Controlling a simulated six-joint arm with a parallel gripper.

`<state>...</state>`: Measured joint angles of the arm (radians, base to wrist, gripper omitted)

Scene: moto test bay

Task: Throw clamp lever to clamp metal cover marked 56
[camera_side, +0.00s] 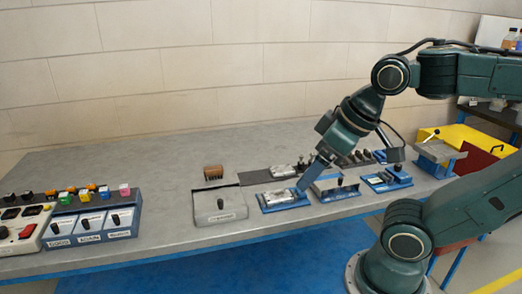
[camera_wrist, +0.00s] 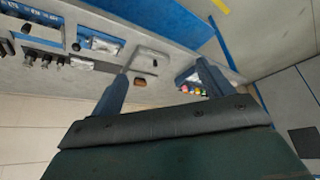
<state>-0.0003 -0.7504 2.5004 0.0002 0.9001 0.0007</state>
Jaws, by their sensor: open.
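My gripper (camera_side: 302,186) reaches down over the bench, its fingertips at the right end of a blue fixture (camera_side: 268,209) that carries a flat silvery metal part (camera_side: 279,196). I cannot tell whether they touch it. In the wrist view my gripper (camera_wrist: 160,72) shows two blue fingers spread wide with nothing between them. The silvery part also shows there (camera_wrist: 104,46), left of the left fingertip. No mark 56 is readable on any part, so I cannot tell which is that cover. A clamp lever cannot be made out clearly at the fixture.
Right of it stand a blue fixture with a black knob (camera_side: 338,191) and another blue fixture (camera_side: 374,184). A grey tray (camera_side: 222,216) is left. Small parts lie on a dark mat (camera_side: 256,177) behind. A switch box (camera_side: 62,243) stands far left. The back left bench is clear.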

